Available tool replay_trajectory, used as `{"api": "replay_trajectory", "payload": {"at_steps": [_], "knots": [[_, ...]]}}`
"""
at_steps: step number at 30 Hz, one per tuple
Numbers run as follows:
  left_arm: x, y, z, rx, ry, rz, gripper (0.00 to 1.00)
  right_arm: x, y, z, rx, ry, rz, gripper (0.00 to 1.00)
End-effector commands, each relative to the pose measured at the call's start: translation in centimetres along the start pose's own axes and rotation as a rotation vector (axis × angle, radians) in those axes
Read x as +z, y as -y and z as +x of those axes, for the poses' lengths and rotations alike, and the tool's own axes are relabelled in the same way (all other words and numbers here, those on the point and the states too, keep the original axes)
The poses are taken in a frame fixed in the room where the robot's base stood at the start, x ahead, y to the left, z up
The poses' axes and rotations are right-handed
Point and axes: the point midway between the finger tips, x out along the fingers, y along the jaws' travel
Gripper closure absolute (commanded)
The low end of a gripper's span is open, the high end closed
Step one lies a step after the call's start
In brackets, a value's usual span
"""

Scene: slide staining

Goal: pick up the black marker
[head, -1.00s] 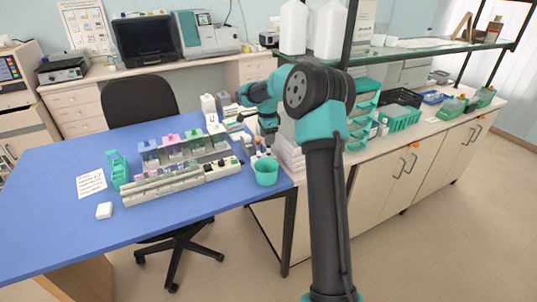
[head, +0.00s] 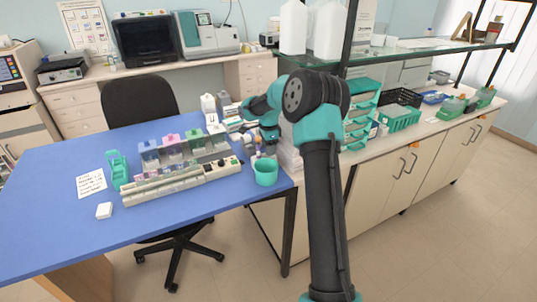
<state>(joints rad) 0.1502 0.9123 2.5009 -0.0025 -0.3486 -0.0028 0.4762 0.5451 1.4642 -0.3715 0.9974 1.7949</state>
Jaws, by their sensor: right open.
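My right arm reaches over the right end of the blue table. Its gripper (head: 258,146) points down just behind the teal cup (head: 266,172) and is open. The fingertips are small and partly merge with small items around them. I cannot make out the black marker for certain; it may be among those small items or hidden by the gripper or the cup. My left gripper is not in view.
A staining rack with coloured jars (head: 185,150) and a pale strip (head: 180,182) stand left of the cup. White bottles (head: 208,104) stand behind. The table's front left is mostly clear. A glass shelf (head: 420,52) overhangs the right counter.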

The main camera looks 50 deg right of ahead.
Motion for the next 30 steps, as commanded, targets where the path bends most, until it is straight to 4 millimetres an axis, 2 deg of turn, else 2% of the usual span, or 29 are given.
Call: {"api": "replay_trajectory", "payload": {"at_steps": [9, 24, 30], "knots": [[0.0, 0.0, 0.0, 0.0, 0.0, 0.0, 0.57, 0.02, 0.01, -0.04, 0.0, 0.0, 0.0, 0.51], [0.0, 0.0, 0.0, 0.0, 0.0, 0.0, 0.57, 0.02, 0.01, -0.04, 0.0, 0.0, 0.0, 0.98], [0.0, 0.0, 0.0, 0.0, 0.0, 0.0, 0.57, 0.02, 0.01, -0.05, 0.0, 0.0, 0.0, 1.0]]}}
